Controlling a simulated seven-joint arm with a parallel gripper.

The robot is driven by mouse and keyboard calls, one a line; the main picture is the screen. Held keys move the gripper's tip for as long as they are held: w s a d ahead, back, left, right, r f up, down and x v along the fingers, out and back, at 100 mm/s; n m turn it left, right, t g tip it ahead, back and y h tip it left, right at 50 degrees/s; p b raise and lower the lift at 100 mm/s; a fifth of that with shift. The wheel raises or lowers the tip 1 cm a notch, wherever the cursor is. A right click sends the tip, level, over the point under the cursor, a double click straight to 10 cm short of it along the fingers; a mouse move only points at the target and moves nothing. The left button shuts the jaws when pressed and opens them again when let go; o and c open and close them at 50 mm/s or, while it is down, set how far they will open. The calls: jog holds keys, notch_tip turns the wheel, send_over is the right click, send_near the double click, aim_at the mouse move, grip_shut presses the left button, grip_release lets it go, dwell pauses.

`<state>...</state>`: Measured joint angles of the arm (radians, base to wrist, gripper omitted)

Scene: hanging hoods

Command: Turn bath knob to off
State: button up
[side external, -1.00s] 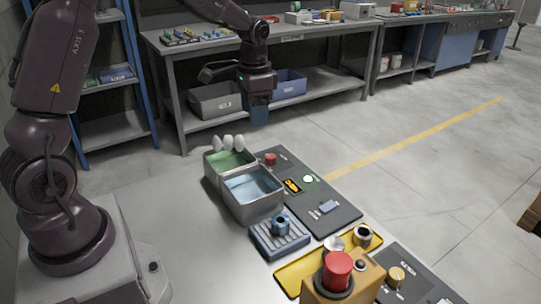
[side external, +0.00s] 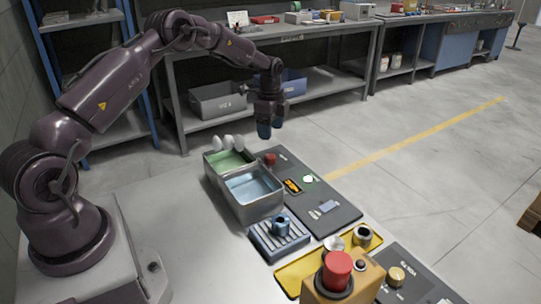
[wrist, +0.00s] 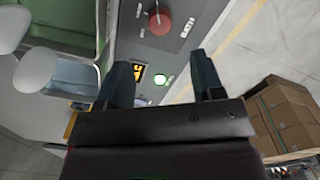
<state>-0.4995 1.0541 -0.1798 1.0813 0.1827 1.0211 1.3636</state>
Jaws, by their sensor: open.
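The bath knob is a round red knob (side external: 270,159) at the far end of the dark control panel (side external: 335,212). In the wrist view the red knob (wrist: 160,22) is at the top, next to the word BATH. A pale line shows across the knob. My gripper (side external: 266,131) is above and slightly beyond the knob, apart from it. In the wrist view the two dark fingers of my gripper (wrist: 158,65) are spread with nothing between them. A green-ringed light (wrist: 158,80) on the panel shows between them.
Two open metal baths, one green (side external: 230,160) and one blue (side external: 250,187), stand left of the panel, with white egg-shaped items by the green one. A slotted blue block (side external: 280,240), a yellow tray (side external: 290,278) and a red button (side external: 337,268) are nearer the camera.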

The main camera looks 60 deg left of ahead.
aim_at(270, 156)
notch_tip(270, 156, down, 10)
jog(key=shift+r, duration=0.2)
jog(key=shift+c, duration=0.3)
jog(key=c, duration=0.9)
jog(key=shift+o, duration=0.2)
